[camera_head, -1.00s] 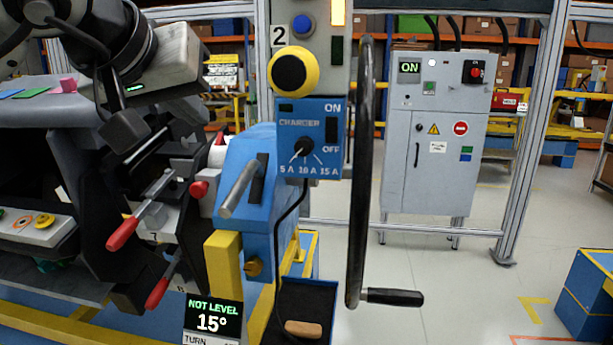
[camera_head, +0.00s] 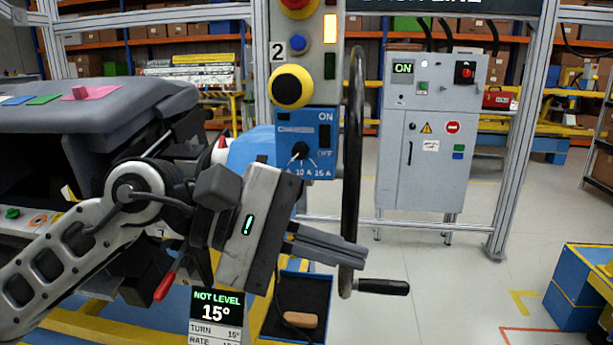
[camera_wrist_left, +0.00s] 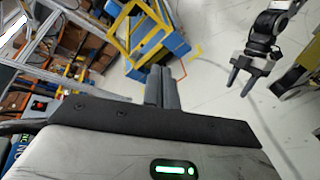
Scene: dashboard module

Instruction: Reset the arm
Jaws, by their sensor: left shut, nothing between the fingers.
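My left arm (camera_head: 55,255) comes in from the left in the head view. My left gripper (camera_head: 360,257) is shut and empty, with its fingers pointing right. The fingertips overlap the lower rim of the large black handwheel (camera_head: 352,150); I cannot tell whether they touch it. The shut fingers also show in the left wrist view (camera_wrist_left: 162,88), pointing away over the floor. My right gripper (camera_wrist_left: 241,84) shows at the upper right of the left wrist view, with its two fingers apart and nothing between them. It is outside the head view.
The blue charger panel (camera_head: 305,145) and yellow-black button (camera_head: 291,86) stand behind my left gripper. A display (camera_head: 216,308) reads NOT LEVEL 15°. The grey dashboard module (camera_head: 100,115) is at left. A grey cabinet (camera_head: 432,140) stands behind. Floor at right is clear up to a blue-yellow block (camera_head: 585,290).

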